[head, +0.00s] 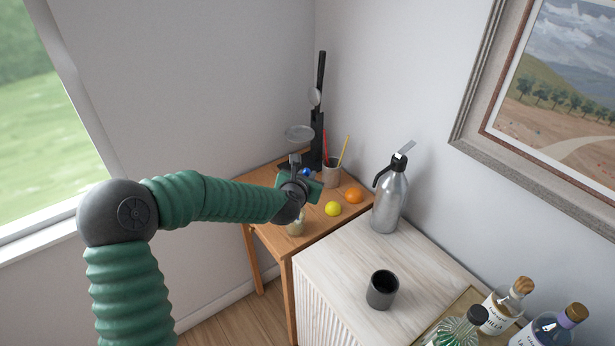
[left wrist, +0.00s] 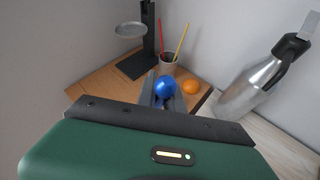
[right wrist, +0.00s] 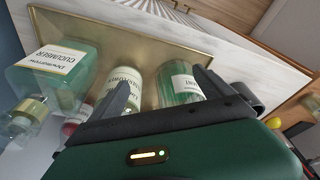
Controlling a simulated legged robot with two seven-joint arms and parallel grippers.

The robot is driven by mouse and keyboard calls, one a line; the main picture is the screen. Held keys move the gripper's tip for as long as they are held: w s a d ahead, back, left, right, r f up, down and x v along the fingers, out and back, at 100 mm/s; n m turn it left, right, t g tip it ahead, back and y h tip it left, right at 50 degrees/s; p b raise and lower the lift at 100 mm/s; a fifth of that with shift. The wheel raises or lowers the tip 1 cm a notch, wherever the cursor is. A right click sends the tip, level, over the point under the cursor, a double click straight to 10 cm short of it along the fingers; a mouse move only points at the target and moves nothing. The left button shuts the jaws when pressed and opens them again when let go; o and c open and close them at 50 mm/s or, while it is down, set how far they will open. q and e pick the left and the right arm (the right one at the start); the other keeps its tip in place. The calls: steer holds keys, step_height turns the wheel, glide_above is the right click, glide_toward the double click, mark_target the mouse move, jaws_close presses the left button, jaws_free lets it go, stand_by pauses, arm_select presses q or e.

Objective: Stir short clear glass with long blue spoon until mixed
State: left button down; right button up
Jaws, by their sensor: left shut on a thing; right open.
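My left gripper (head: 300,190) is over the small wooden table, shut on the long blue spoon. The spoon's round blue end (head: 306,172) shows above the hand, and also between the fingers in the left wrist view (left wrist: 165,86). The spoon's lower part is hidden. The short clear glass (head: 296,229), with something pale yellowish in it, stands on the table just below the hand, partly covered by it. I cannot tell whether the spoon is inside it. My right gripper (right wrist: 163,92) is open among bottles in the right wrist view; it is outside the head view.
A lemon (head: 333,209), an orange (head: 354,195) and a cup with red and yellow sticks (head: 331,174) stand beside the hand. A dark stand (head: 317,140) rises behind. A steel siphon (head: 389,203), a dark cup (head: 382,290) and bottles (head: 502,306) stand on the white cabinet.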

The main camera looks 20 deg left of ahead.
arm_select(q)
step_height(320, 180, up, 7)
steer(key=d+p, duration=0.1)
steer(key=p, duration=0.3)
steer(key=shift+s+f, duration=0.15)
steer(key=shift+s, duration=0.1)
